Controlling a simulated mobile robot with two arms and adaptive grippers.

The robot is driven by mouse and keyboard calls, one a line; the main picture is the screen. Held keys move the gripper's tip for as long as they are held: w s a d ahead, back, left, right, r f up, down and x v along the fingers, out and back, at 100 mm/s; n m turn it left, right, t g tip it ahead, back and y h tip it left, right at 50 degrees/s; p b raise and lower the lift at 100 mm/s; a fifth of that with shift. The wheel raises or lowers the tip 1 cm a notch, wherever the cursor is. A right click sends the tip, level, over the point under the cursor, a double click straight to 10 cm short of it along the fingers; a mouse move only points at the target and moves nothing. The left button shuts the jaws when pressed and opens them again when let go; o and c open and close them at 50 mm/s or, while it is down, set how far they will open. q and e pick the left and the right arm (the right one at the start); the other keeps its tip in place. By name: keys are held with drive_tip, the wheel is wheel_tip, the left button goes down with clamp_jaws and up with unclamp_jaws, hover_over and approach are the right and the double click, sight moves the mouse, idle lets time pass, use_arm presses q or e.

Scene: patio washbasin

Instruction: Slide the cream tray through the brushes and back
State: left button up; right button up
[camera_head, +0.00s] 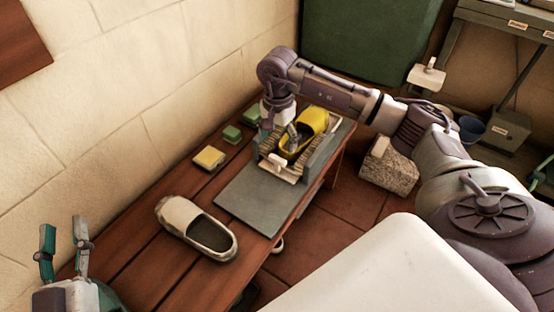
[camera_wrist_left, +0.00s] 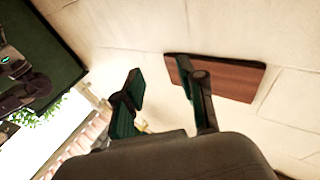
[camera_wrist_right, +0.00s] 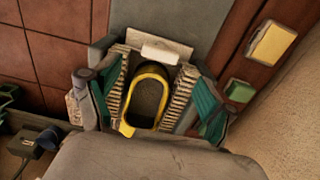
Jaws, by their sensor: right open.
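The cream tray (camera_head: 290,176) sits in the brush station on the grey board, with a yellow shoe (camera_head: 316,122) on it. In the right wrist view, the tray's front plate (camera_wrist_right: 133,37) and its pale handle (camera_wrist_right: 163,53) stick out past the brushes. Rows of brushes (camera_wrist_right: 181,97) flank the yellow shoe (camera_wrist_right: 129,127). My right gripper (camera_head: 283,138) is over the station, open, its fingers spread wide on either side of the brushes and shoe. Whether they touch anything is unclear. My left gripper (camera_head: 66,250) is open and empty at the lower left, away from the tray.
A grey board (camera_head: 250,200) lies clear in front of the station on the wooden bench (camera_head: 135,255). A beige shoe (camera_head: 182,215) stands on the bench. A yellow sponge (camera_head: 209,157) and green blocks (camera_head: 232,134) lie along the wall side. A stone block (camera_head: 388,172) stands on the floor.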

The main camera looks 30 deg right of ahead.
sight(278, 158)
wheel_tip(278, 158, down, 7)
drive_tip(key=shift+f+b, duration=0.1)
drive_tip(key=shift+b, duration=0.8)
use_arm(q)
drive_tip(key=s+r+t+h, duration=0.1)
drive_tip(key=s+r+t, duration=0.3)
drive_tip(key=r, duration=0.3)
drive_tip(key=shift+r+t+h, duration=0.4)
drive_tip(key=shift+t, duration=0.5)
use_arm(e)
drive_tip(key=shift+f, duration=0.25)
drive_tip(key=shift+c, duration=0.3)
